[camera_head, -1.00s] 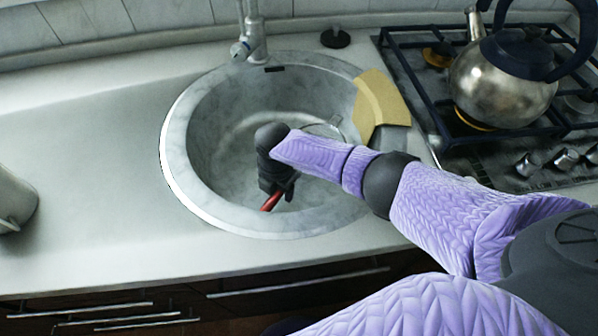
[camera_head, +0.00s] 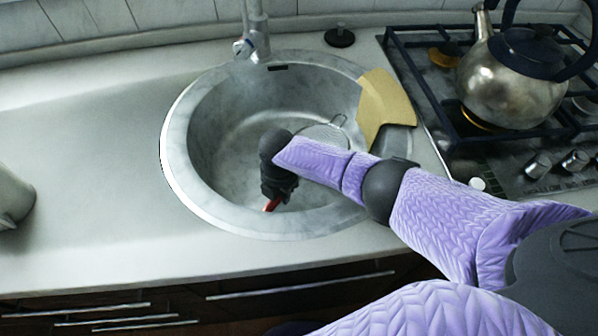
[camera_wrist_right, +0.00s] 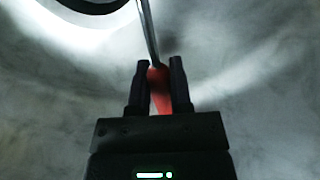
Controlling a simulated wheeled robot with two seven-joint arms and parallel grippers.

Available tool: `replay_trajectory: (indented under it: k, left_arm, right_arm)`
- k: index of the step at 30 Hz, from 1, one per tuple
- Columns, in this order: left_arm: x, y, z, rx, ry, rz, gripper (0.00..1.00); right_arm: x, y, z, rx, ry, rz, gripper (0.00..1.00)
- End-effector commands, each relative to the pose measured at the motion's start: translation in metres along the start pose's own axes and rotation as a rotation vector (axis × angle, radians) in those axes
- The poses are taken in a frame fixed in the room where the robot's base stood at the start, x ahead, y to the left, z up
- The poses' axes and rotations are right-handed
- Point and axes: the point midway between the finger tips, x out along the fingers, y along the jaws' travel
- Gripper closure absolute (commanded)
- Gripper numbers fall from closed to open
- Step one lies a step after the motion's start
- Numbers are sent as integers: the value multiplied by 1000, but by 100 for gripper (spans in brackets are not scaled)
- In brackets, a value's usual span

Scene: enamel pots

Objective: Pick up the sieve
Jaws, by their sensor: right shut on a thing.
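The sieve (camera_head: 322,132) is in the round sink, its mesh bowl partly hidden behind my right arm in the head view. Its red handle (camera_head: 271,204) shows just below my right gripper (camera_head: 277,190). In the right wrist view the red handle (camera_wrist_right: 158,78) sits between the two dark fingers of my right gripper (camera_wrist_right: 159,82), which are shut on it. The sieve's metal shaft (camera_wrist_right: 149,30) runs up from the handle. I cannot tell whether the sieve still touches the sink. My left gripper is not in view.
The sink (camera_head: 180,165) has a raised rim, with a yellow board (camera_head: 385,103) on its right edge and a faucet (camera_head: 254,35) behind. A kettle (camera_head: 510,80) stands on the gas stove at right. The counter (camera_head: 90,150) at left is mostly clear.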

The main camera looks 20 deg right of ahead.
Motion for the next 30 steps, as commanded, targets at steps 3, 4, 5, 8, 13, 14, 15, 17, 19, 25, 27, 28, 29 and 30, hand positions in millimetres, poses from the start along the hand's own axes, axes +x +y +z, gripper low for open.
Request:
replay_trajectory:
  k: [3,4,5,8,13,14,15,17,19,25,27,28,29,30]
  left_arm:
    - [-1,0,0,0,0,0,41]
    - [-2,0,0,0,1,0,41]
    - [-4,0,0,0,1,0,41]
    - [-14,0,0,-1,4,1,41]
    - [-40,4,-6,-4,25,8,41]
    - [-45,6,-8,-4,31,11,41]
    - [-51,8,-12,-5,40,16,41]
    - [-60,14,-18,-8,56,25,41]
    - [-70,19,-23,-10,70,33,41]
    - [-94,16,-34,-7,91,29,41]
    - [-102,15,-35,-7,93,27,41]
    - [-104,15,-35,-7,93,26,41]
    - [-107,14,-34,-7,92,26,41]
    - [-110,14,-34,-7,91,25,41]
  right_arm:
    - [-2,0,0,0,0,0,100]
    - [-3,0,0,0,-1,1,100]
    - [-6,0,0,0,-1,1,100]
    - [-22,1,1,0,-2,3,100]
    - [-68,2,1,-1,-3,6,100]
    - [-76,2,1,0,-3,5,100]
    - [-87,2,1,0,-3,5,100]
    - [-104,2,1,-1,-3,5,100]
    - [-125,3,1,-1,-3,6,100]
    - [-187,4,0,-1,-3,5,100]
    - [-209,4,1,0,-3,6,100]
    - [-218,4,1,0,-3,5,100]
    - [-227,4,1,0,-3,5,100]
    - [-238,4,0,-2,-3,6,100]
